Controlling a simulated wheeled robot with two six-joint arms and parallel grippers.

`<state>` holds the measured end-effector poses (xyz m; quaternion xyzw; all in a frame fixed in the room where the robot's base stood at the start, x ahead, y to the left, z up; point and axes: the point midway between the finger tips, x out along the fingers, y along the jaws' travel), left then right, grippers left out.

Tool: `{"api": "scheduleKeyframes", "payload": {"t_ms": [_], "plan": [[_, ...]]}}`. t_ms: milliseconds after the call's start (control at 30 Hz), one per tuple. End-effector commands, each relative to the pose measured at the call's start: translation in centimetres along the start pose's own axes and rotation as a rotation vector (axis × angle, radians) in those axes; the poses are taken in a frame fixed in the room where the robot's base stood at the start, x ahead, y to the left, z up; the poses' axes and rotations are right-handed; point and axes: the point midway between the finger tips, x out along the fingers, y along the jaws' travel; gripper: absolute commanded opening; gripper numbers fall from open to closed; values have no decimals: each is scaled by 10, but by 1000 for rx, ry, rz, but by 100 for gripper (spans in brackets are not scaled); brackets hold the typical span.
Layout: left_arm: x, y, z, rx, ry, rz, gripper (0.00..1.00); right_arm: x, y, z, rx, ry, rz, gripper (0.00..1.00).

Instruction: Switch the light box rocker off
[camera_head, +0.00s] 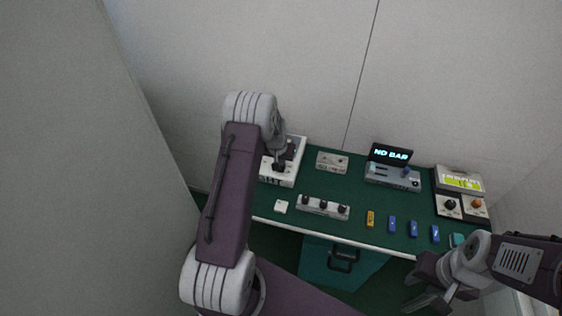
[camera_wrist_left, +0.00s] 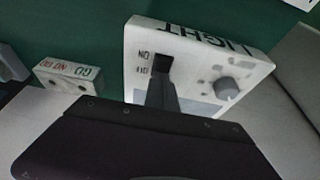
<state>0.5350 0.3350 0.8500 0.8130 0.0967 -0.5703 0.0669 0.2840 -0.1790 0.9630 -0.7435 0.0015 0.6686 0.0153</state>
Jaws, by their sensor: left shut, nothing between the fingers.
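The light box (camera_head: 291,178) is a white box at the back left of the green bench. In the left wrist view the light box (camera_wrist_left: 190,45) appears upside down, with its LIGHT lettering, a grey round knob (camera_wrist_left: 228,88) and a black rocker (camera_wrist_left: 164,62) beside ON and OFF marks. My left gripper (camera_head: 278,167) is over the light box, shut and empty. Its fingertips (camera_wrist_left: 161,80) are at the rocker and cover part of it; I cannot tell whether they touch. My right gripper (camera_head: 428,285) is open and empty in front of the bench at the right.
A small GO / NO GO box (camera_wrist_left: 68,76) stands beside the light box. A teal case (camera_head: 318,262) is below the bench front.

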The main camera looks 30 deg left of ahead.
Motion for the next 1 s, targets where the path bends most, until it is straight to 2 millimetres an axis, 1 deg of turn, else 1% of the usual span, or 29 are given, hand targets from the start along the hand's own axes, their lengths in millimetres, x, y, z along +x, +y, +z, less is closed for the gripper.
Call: {"api": "scheduleKeyframes", "payload": {"t_ms": [33, 167, 333, 700, 767, 833, 967, 1000], "plan": [[2, 0, 5, -1, -10, 1, 0, 1, 0, 0, 0, 0, 0, 36], [1, 1, 9, -2, -11, 2, 0, 1, 0, 0, 0, 0, 0, 36], [-1, 1, 20, -1, -20, 2, 0, 2, 0, 0, 0, 0, 0, 36], [-3, 1, 23, 0, -21, 2, 0, 0, 0, 0, 0, 0, 0, 36], [-9, 1, 20, 0, -21, 2, 0, -5, 0, -1, 0, 0, 0, 36], [-21, 1, 14, 1, -17, 2, 0, -16, 0, -2, 0, 0, 0, 36], [-54, 2, -2, 3, -8, 1, 0, -44, -1, -5, 0, 0, 0, 36], [-55, 2, 0, 3, -4, 1, 0, -33, -1, -4, 0, 1, 0, 36]]}}
